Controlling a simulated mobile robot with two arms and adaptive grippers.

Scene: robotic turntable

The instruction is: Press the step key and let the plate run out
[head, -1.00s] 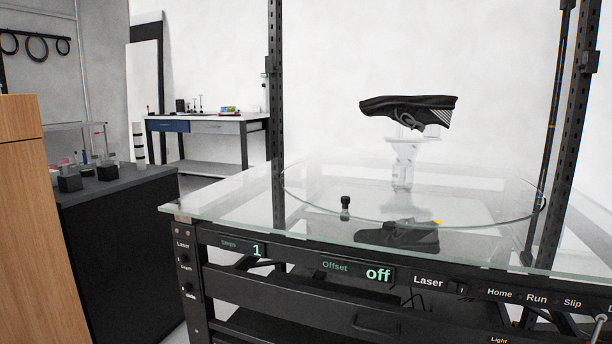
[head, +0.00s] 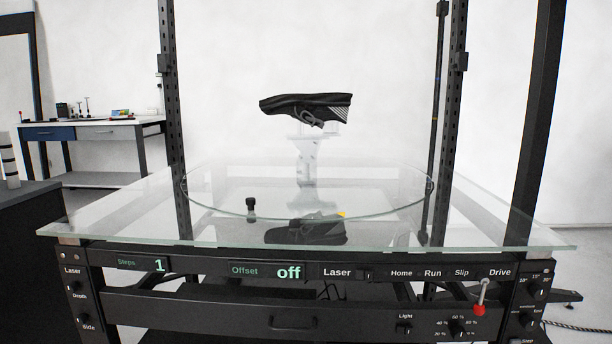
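The round glass plate (head: 375,209) of the turntable lies in the middle of the glass top. A black shoe (head: 305,107) with grey laces and white stripes sits on a clear stand (head: 306,160) on the plate, and its reflection shows below. The step key is not clearly seen; a "Step" label (head: 527,341) is at the bottom right edge of the front panel, cut by the frame. The Steps display (head: 159,265) reads 1 and the Offset display (head: 288,272) reads off. Neither of my grippers is in view.
A red-tipped Drive lever (head: 479,309) hangs at the panel's right. A small black knob-like piece (head: 251,206) and a yellow mark (head: 341,214) are on the plate area. Dark upright posts (head: 540,110) frame the table. A workbench (head: 95,129) stands at back left.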

